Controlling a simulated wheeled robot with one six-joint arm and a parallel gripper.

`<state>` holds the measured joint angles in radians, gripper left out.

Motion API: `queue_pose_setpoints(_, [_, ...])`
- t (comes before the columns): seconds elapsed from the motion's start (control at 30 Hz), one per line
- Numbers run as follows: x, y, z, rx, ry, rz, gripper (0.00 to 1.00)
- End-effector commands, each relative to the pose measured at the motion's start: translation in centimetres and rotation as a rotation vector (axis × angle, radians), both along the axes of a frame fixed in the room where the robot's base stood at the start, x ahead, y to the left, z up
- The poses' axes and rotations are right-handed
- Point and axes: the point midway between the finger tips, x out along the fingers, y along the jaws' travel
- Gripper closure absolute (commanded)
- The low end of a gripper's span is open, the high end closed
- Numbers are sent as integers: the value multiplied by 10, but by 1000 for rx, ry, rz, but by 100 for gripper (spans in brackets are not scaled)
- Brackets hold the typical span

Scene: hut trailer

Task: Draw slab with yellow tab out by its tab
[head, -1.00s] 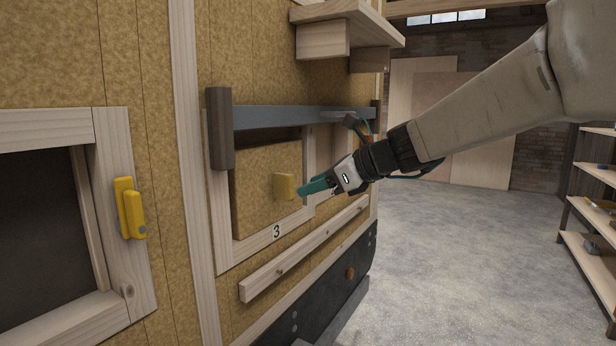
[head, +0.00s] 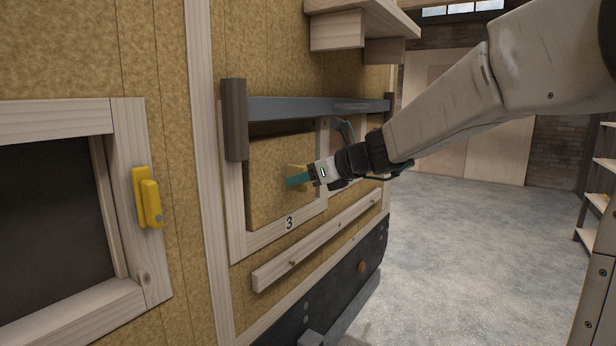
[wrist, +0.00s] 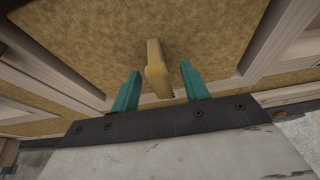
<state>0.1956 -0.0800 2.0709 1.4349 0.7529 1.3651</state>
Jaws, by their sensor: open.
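The tan fibre slab (head: 272,178) sits in the wooden-framed opening marked 3, with a dark gap above it. Its yellow tab (head: 296,172) sticks out from its face and is partly hidden by my gripper in the head view. In the wrist view the tab (wrist: 157,68) stands between my two teal fingers, with space on both sides. My gripper (head: 297,181) is open at the tab; its fingertips also show in the wrist view (wrist: 160,72). I cannot tell how far the fingers reach along the tab.
A grey bar (head: 310,107) crosses above the slab, with a dark wooden block (head: 235,120) at its left end. A wooden rail (head: 315,243) runs below the opening. A yellow latch (head: 148,198) is on the left window frame. The floor (head: 470,250) at right is clear.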

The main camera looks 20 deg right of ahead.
Motion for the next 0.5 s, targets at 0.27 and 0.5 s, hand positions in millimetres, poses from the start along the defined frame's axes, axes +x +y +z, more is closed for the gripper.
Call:
queue_pose_setpoints(0.27, [0, 0, 0, 0, 0, 1, 100])
queue_pose_setpoints(0.5, [0, 0, 1, 0, -1, 1, 100])
